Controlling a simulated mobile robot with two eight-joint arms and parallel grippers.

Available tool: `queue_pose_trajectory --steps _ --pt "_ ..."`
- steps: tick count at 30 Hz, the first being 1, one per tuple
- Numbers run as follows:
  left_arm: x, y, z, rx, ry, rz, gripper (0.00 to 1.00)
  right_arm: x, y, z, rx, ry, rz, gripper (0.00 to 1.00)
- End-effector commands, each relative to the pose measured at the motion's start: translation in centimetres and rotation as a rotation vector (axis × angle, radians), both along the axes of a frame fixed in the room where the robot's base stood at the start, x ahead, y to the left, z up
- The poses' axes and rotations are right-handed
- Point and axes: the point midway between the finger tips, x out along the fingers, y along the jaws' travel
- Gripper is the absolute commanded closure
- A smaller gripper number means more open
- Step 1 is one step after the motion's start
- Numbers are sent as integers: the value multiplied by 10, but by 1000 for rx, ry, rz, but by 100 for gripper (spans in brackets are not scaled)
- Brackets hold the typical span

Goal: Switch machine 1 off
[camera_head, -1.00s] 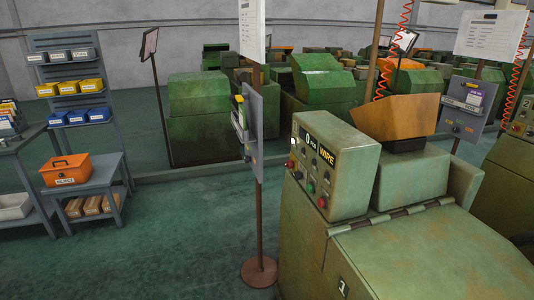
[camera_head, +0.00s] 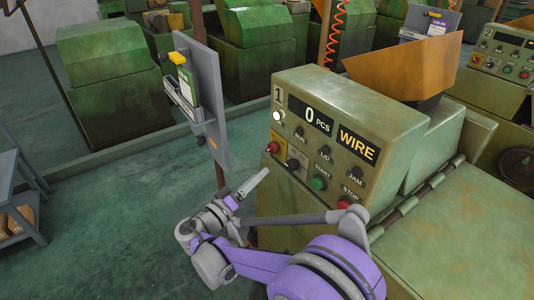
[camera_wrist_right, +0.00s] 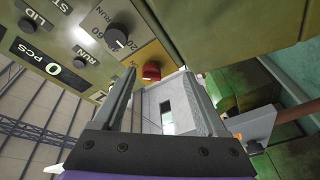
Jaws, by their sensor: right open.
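Machine 1 (camera_head: 300,85) is a worn green cabinet with a sloped control panel, a "1" label, a "0 PCS" display and a "WIRE" sign. A red switch (camera_head: 272,147) on a yellow plate sits at the panel's lower left. A green start button (camera_head: 318,183) and a red stop button (camera_head: 345,202) are further right. My right gripper (camera_head: 254,184) is just in front of the panel's lower left, below the red switch. In the right wrist view the red switch (camera_wrist_right: 152,70) shows beyond the open, empty fingers (camera_wrist_right: 160,84), apart from them. My left gripper is out of view.
A post with a grey board (camera_head: 205,100) stands close left of the machine. An orange hopper (camera_head: 412,68) rises behind the panel. A dial (camera_wrist_right: 118,36) sits beside the red switch. Green floor is free at left.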

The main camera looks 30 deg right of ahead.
Motion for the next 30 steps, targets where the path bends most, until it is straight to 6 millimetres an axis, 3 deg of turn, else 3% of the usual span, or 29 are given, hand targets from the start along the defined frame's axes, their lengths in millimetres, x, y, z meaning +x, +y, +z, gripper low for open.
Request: queue_pose_trajectory --steps 3,8,22,30 --pt "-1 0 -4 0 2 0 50 12 18 4 -98 -93 11 25" --pt "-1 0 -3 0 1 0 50 19 22 10 -146 -141 18 25" --pt "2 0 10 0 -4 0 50 45 -51 34 -148 -141 16 25" --pt "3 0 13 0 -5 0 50 54 -70 39 -147 -140 19 25"
